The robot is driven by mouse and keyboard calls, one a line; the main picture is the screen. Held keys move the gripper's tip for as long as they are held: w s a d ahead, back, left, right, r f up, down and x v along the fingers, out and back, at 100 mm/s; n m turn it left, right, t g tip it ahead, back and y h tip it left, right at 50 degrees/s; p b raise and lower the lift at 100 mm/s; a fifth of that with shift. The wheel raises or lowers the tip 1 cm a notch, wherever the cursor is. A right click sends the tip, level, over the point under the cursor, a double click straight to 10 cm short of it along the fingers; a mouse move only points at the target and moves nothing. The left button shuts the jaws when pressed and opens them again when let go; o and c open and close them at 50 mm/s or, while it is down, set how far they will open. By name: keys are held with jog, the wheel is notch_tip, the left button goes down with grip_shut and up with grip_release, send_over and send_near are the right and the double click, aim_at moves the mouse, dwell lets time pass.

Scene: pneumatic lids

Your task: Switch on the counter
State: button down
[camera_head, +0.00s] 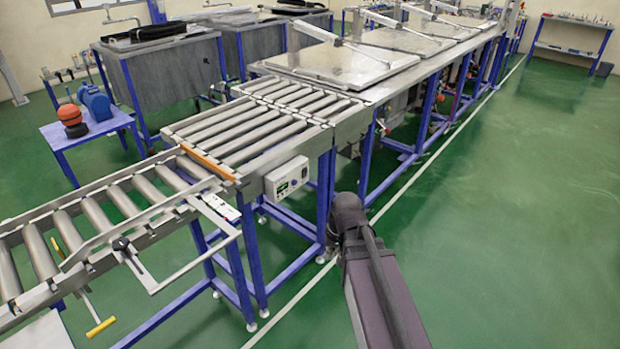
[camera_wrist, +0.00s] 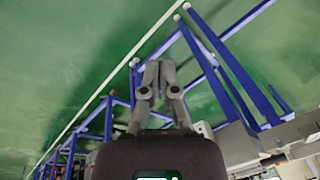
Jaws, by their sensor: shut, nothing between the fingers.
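The counter (camera_head: 287,178) is a small white box with a dark display and a few buttons, fixed to the side of the roller conveyor in the head view. I cannot read its display. My arm reaches up from the bottom of the head view, to the right of and below the counter, apart from it. My gripper's fingers are hidden in that view. In the wrist view my gripper (camera_wrist: 158,72) is shut and empty, pointing toward the green floor and blue legs. I cannot pick out the counter for certain in the wrist view.
The roller conveyor (camera_head: 240,125) runs on blue legs, with a hinged metal frame (camera_head: 190,250) at its near left end. Metal lids (camera_head: 340,65) lie along the line behind. A blue side table (camera_head: 90,130) stands at left. The green floor (camera_head: 500,200) at right is clear.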

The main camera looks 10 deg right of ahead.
aim_at(305, 171)
jog(key=w+a+f+m+t+y+b, duration=0.1)
jog(key=w+f+m+t+y+b, duration=0.15)
jog(key=w+b, duration=0.45)
jog(key=w+f+m+t+y+b, duration=0.15)
jog(key=w+y+b, duration=0.25)
jog(key=w, duration=0.7)
jog(key=w+d+m+t+y+b, duration=0.3)
jog(key=w+d+m+t+b, duration=0.2)
jog(key=w+d+t+b, duration=0.4)
jog(key=w+d, duration=0.2)
jog(key=w, duration=0.3)
jog(key=shift+w+d+r+m+b, duration=0.2)
jog(key=shift+w+r+m+b, duration=0.1)
jog(key=shift+w+b, duration=0.1)
jog(key=shift+w+a, duration=0.1)
jog(key=x, duration=1.3)
jog(key=shift+w+a, duration=0.2)
jog(key=shift+a, duration=0.15)
jog(key=shift+a+r, duration=0.1)
